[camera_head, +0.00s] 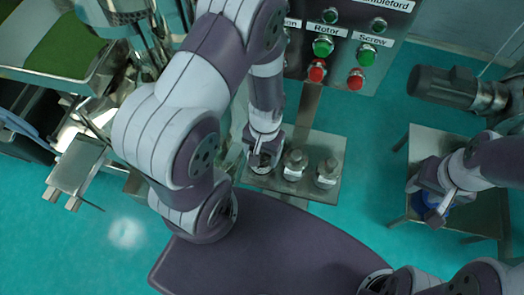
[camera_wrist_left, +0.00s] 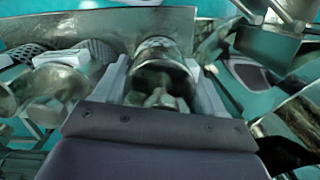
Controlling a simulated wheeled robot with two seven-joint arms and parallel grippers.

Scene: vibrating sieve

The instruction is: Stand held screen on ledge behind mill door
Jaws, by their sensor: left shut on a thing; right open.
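My left gripper (camera_head: 262,158) is shut on a round, hollow metal piece, which I take for the screen (camera_wrist_left: 160,62). In the left wrist view the screen sits between the two fingers (camera_wrist_left: 160,85), with its dark opening towards the camera. In the head view my left gripper is at the left end of a small metal shelf (camera_head: 318,192); I cannot tell whether the screen touches it. My right gripper (camera_head: 438,205) is open at a blue item (camera_head: 432,196) on a side table; I cannot tell whether they touch. I cannot clearly identify the mill door or its ledge.
Two metal pieces, one (camera_head: 295,166) and another (camera_head: 327,174), stand on the shelf right of my left gripper. A control panel (camera_head: 345,45) with green and red buttons is behind. A motor (camera_head: 455,92) is above the side table (camera_head: 425,142). Machinery (camera_head: 75,170) stands left.

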